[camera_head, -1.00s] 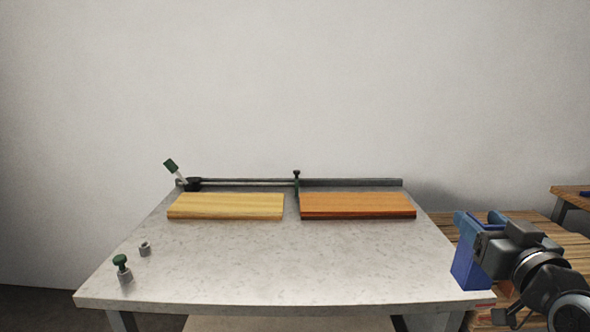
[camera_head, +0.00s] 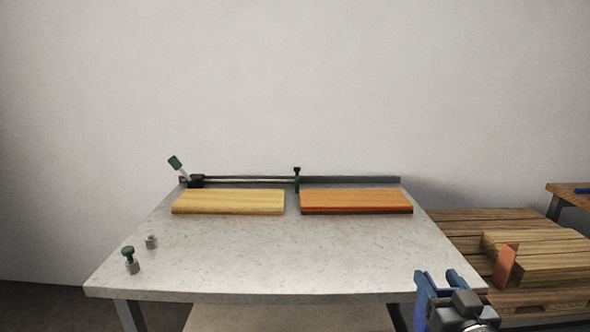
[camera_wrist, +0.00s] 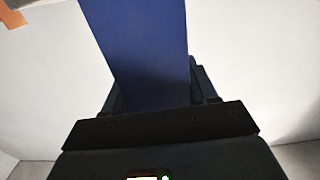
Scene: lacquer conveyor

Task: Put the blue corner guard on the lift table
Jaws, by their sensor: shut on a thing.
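My gripper (camera_head: 440,284) is at the lower right of the head view, by the table's front right corner. It is shut on the blue corner guard (camera_head: 423,304), whose lower part is partly hidden by the gripper and the frame edge. In the wrist view, the guard (camera_wrist: 145,45) is a broad flat blue face rising from between the jaws (camera_wrist: 158,98). A grey speckled table (camera_head: 270,255) fills the middle of the head view. It may be the lift table, but I cannot tell for sure. The guard appears apart from its top.
A yellowish board (camera_head: 228,201) and an orange-brown board (camera_head: 356,200) lie at the table's back, before a metal rail (camera_head: 240,180). A green-topped knob (camera_head: 130,258) stands front left. The table's middle is clear. An orange piece (camera_head: 506,266) is against stacked planks (camera_head: 550,255) at right.

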